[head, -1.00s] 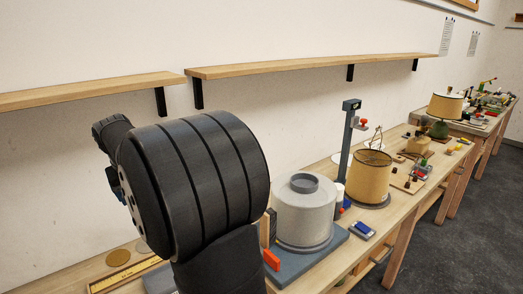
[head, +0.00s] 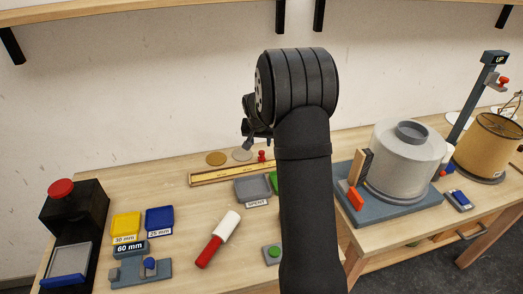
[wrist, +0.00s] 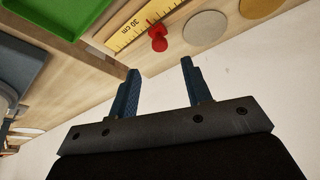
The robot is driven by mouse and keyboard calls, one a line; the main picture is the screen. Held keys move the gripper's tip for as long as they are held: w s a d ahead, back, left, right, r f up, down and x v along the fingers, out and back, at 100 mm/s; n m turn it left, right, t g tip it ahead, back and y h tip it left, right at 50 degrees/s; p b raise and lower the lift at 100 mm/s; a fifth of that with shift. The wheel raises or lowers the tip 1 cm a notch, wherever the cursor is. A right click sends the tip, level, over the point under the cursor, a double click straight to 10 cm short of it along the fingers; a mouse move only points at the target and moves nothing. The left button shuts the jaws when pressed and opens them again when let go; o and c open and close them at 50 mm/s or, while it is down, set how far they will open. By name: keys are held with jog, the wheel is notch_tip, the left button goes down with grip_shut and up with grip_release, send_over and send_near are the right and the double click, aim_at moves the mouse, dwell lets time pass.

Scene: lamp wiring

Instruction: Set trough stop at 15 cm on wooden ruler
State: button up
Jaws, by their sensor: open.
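The wooden ruler lies in a yellowish trough (head: 222,175) at the back of the table in the head view. In the wrist view its "30 cm" end (wrist: 136,32) shows. A red knob (head: 261,156), apparently the trough stop, is at the ruler's right end in the head view. In the wrist view the knob (wrist: 158,40) is close to the 30 cm mark. My gripper (wrist: 158,69) is open and empty, with the knob beyond its fingertips and apart from them. In the head view my gripper (head: 249,133) is partly hidden by my wrist. The 15 cm mark cannot be read.
A grey tray (head: 252,188) and a green tray (wrist: 48,18) lie near the ruler, with two round discs (head: 216,158) behind it. A red-and-white tool (head: 218,239) lies in front. A grey drum (head: 405,165) stands right, a black box (head: 75,225) far left.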

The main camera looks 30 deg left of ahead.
aim_at(261, 152)
jog(key=x, duration=0.7)
jog(key=shift+w+f, duration=0.15)
jog(key=shift+f, duration=0.05)
jog(key=shift+c, duration=0.3)
